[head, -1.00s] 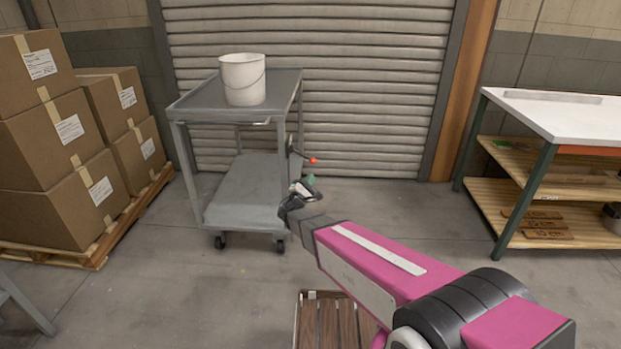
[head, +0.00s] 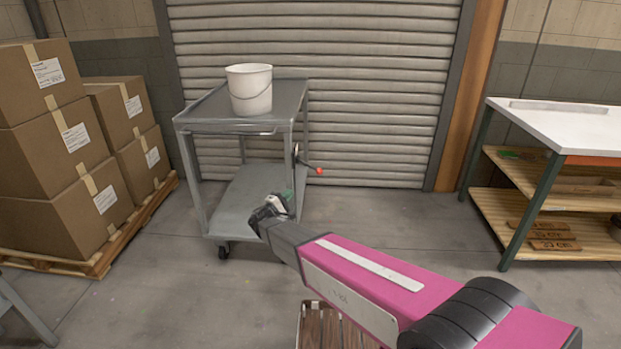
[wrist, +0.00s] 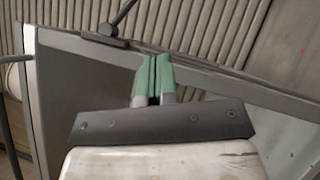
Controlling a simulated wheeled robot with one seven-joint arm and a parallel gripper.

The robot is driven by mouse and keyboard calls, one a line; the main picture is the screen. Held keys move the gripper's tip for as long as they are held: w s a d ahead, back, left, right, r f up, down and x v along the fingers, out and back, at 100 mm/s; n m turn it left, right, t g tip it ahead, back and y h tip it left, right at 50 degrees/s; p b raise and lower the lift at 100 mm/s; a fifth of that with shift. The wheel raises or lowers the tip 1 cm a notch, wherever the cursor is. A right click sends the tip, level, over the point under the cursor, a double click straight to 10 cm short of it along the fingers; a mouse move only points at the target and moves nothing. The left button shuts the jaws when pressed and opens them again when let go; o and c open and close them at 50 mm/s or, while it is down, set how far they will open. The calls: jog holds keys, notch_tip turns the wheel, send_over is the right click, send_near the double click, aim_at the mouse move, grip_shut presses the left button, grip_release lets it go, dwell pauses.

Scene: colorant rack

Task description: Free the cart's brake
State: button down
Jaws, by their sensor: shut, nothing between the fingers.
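The grey two-shelf cart (head: 287,97) stands in front of the roller shutter. Its brake lever, a dark rod with a red knob (head: 319,171), sticks out to the right from the cart's right side. My gripper (head: 288,196) is beside the cart's near right corner, below and left of the knob. In the wrist view its green fingers (wrist: 153,78) are shut together with nothing between them. The dark lever rod and its mount (wrist: 103,38) show above and left of the fingertips, apart from them. The knob is out of the wrist view. My arm hides the cart's near right wheel.
A white bucket (head: 249,89) stands on the cart's top shelf. Boxes (head: 95,197) are stacked on a pallet (head: 130,232) at left. A white-topped workbench (head: 560,125) stands at right. The floor between cart and workbench is clear.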

aim_at(310, 166)
jog(key=shift+w, duration=0.1)
jog(key=s+d+r+x, duration=0.1)
jog(key=s+d+x, duration=0.1)
jog(key=x, duration=1)
jog(key=shift+w+d+r, duration=0.2)
jog(key=shift+w+d, duration=0.1)
jog(key=shift+w, duration=0.05)
jog(key=shift+d, duration=0.1)
